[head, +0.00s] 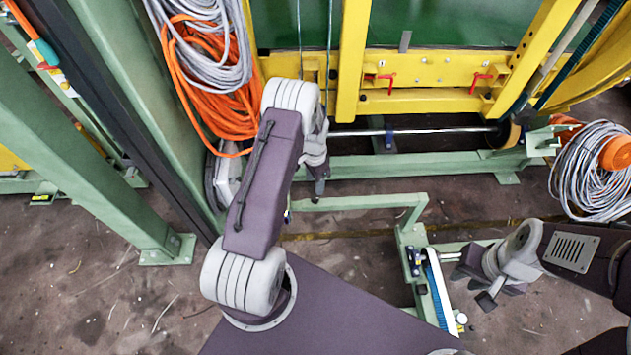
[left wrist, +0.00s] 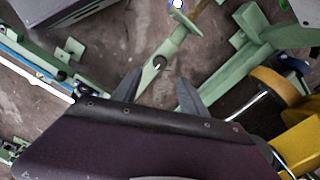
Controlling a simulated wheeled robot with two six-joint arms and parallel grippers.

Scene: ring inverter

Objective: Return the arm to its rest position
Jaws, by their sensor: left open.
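My left arm (head: 265,175) rises from my base and bends over at a grey elbow. My left gripper (head: 319,188) hangs down beyond it, above the green floor frame, and is partly hidden by the arm. In the left wrist view my left gripper (left wrist: 158,92) shows two dark fingers spread apart with nothing between them. A green beam lies below them. My right arm (head: 575,250) comes in from the right edge. My right gripper (head: 473,286) points left and down near the blue and white strip, its fingers apart and empty.
A green post (head: 138,100) with orange (head: 205,95) and grey cable coils stands close left of my left arm. A yellow frame (head: 430,75) and a metal rod (head: 420,131) lie ahead. A low green frame (head: 355,203) carries a blue and white strip (head: 436,290). Bare floor (head: 110,290) is at the left.

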